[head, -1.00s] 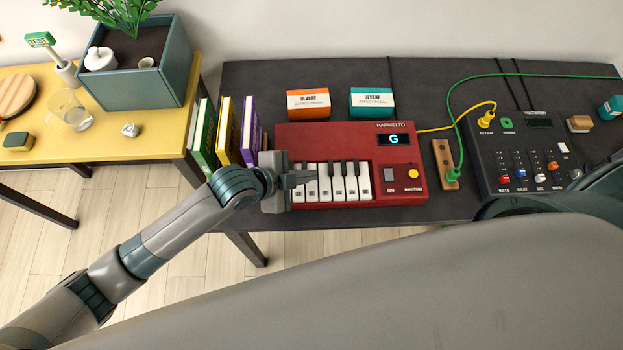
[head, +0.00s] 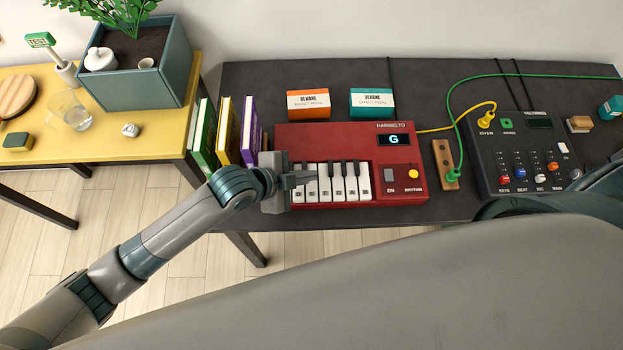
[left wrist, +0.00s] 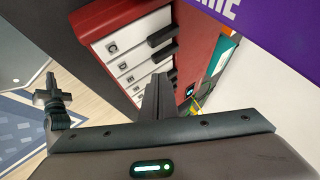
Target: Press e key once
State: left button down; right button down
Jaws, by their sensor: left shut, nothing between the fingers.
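The red keyboard (head: 350,140) lies on the dark table, and its small display (head: 394,140) reads G. Its white and black keys run along its front left. In the left wrist view the white keys carry letters, with the C key (left wrist: 113,48) at the near end and the E key (left wrist: 129,78) third. My left gripper (head: 314,176) is shut and empty, over the left part of the keys. In the left wrist view the fingers (left wrist: 157,82) point at the keys around E and hide part of them. I cannot tell whether they touch a key. My right gripper is out of view.
Upright books (head: 227,130) stand close left of the keyboard. Two small boxes, orange (head: 308,103) and teal (head: 372,103), sit behind it. A wooden block with a green plug (head: 446,165) and a mixer (head: 520,150) with cables stand to the right.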

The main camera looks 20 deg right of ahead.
pick_arm(q)
jog(key=shift+f+b, duration=0.4)
jog(key=shift+f, duration=0.65)
dwell(1.5)
jog(key=shift+r, duration=0.2)
jog(key=shift+r+p, duration=0.85)
jog(key=shift+p, duration=0.25)
notch_tip(320, 180, up, 5)
jog(key=p, duration=0.4)
jog(key=shift+p, duration=0.4)
jog(key=shift+s, duration=0.1)
dwell(0.6)
